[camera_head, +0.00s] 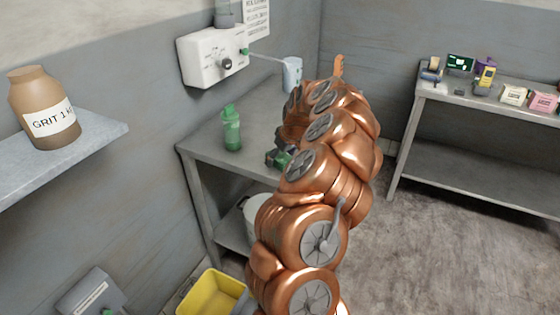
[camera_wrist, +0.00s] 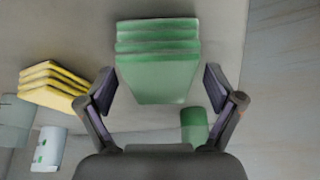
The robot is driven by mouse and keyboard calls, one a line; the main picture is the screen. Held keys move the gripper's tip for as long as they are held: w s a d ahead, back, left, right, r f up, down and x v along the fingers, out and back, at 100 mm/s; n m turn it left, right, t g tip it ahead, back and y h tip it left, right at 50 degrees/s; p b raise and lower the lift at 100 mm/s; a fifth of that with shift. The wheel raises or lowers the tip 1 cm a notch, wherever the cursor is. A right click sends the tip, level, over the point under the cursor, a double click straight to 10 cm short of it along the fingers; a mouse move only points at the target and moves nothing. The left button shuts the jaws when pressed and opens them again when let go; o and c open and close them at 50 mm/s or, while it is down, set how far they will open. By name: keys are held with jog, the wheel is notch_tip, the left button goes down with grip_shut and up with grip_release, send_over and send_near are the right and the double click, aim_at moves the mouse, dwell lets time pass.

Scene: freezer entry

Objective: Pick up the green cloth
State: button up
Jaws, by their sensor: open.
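The green cloth (camera_wrist: 158,72) is a folded stack of several layers in the upper middle of the wrist view. My gripper (camera_wrist: 158,88) is open, with one finger to each side of the cloth's near end and a visible gap on both sides. In the head view my gripper (camera_head: 279,157) is a dark shape over the grey table (camera_head: 205,158), mostly hidden by my copper arm. A bit of green shows beside it, too small to tell for sure.
A yellow folded cloth (camera_wrist: 54,86) and a white container (camera_wrist: 48,149) lie left of the gripper. A green bottle (camera_head: 231,128) stands on the table near the wall. A white wall box (camera_head: 212,55) hangs above. A blue-white cup (camera_head: 292,74) is at the back.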

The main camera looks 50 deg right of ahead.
aim_at(280, 155)
jog(key=shift+c, duration=0.2)
jog(key=c, duration=1.2)
jog(key=shift+r+p, duration=0.2)
jog(key=shift+p, duration=0.2)
jog(key=shift+r+p, duration=0.15)
jog(key=shift+p, duration=0.15)
jog(key=shift+r+b, duration=0.15)
jog(key=shift+b, duration=0.25)
notch_tip(280, 155, up, 3)
jog(key=shift+f+b, duration=0.2)
jog(key=shift+b, duration=0.4)
jog(key=shift+s+r, duration=0.1)
jog(key=shift+r, duration=0.1)
jog(key=s+a+b, duration=0.2)
jog(key=s, duration=0.5)
jog(key=s+a+r+b, duration=0.1)
jog(key=s+a+b, duration=0.2)
jog(key=s, duration=0.5)
jog(key=shift+a+r, duration=0.2)
